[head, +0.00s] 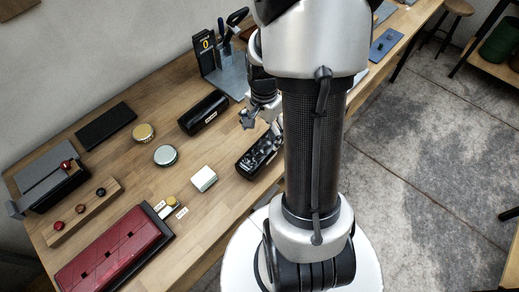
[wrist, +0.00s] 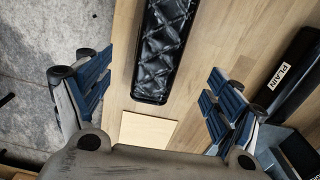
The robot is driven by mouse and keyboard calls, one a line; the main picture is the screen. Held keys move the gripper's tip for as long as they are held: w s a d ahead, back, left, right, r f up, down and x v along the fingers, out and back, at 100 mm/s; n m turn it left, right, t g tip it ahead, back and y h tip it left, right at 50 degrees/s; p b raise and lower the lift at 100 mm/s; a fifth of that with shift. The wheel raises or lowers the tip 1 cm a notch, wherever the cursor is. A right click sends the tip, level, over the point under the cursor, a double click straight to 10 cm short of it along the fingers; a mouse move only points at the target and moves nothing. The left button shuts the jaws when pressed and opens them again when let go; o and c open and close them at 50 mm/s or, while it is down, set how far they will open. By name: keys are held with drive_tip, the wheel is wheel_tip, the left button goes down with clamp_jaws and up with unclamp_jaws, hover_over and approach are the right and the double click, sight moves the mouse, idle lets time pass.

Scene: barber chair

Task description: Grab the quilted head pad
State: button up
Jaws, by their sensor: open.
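The quilted head pad (head: 259,152) is black and shiny with a diamond-stitched surface. It lies near the front edge of the wooden bench in the head view, partly beside my arm. In the wrist view the quilted head pad (wrist: 163,48) runs lengthwise at the top centre, its far end cut off by the frame. My gripper (wrist: 160,85) is open, with blue-padded fingers apart on either side of the pad's line and nothing between them. In the head view my gripper (head: 252,114) is above the bench, just behind the pad and partly hidden by my arm.
A plain black roll (head: 203,112) labelled PLAIN (wrist: 290,80) lies beside the pad. A white block (head: 203,178), silver tin (head: 165,155), gold tin (head: 143,132) and red panel (head: 112,250) are further left. A tool stand (head: 222,65) is behind. Concrete floor lies beyond the edge.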

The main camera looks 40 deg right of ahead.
sight(263, 147)
wheel_tip(263, 147, down, 11)
drive_tip(key=b, duration=0.4)
drive_tip(key=c, duration=1.3)
drive_tip(key=shift+r, duration=0.15)
